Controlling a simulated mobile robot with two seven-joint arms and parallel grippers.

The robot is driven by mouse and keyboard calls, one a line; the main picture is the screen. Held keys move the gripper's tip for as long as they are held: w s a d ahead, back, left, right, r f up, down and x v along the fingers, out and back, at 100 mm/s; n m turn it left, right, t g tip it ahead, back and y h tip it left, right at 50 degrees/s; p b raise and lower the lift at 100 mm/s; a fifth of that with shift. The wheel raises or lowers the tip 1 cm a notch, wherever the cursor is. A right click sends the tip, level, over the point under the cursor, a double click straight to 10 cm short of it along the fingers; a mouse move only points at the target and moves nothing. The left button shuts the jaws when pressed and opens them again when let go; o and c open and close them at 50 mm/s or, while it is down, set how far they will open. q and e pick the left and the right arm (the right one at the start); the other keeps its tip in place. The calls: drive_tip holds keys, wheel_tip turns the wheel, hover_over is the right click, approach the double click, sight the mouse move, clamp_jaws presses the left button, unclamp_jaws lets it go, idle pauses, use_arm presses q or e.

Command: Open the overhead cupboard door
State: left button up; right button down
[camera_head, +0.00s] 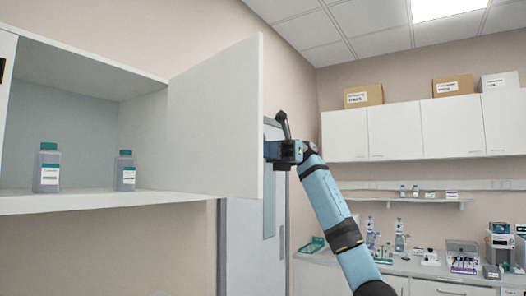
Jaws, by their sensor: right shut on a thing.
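The overhead cupboard (85,202) is at the left, and its white door (215,125) stands swung well outward. Inside, two bottles with teal caps, a larger one (47,170) and a smaller one (124,173), stand upright on the cupboard floor. My right gripper (268,150) is at the outer face of the door, near its free edge, and is shut on the door's handle, which is mostly hidden behind the door edge and the gripper. My left gripper is not in view.
A room door (243,245) stands behind the cupboard door. White wall cupboards (393,132) with boxes on top hang at the back right, above a shelf (408,197) and a counter (425,268) with lab equipment. The space in front of the open cupboard looks clear.

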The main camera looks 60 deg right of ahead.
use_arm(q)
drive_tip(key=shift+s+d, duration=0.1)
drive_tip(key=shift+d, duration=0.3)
use_arm(e)
drive_tip(key=shift+d, duration=0.4)
drive_tip(key=c, duration=1.2)
unclamp_jaws()
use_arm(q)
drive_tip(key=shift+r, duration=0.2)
use_arm(e)
drive_tip(key=v, duration=1.4)
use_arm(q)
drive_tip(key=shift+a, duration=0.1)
use_arm(e)
drive_tip(key=shift+a, duration=0.1)
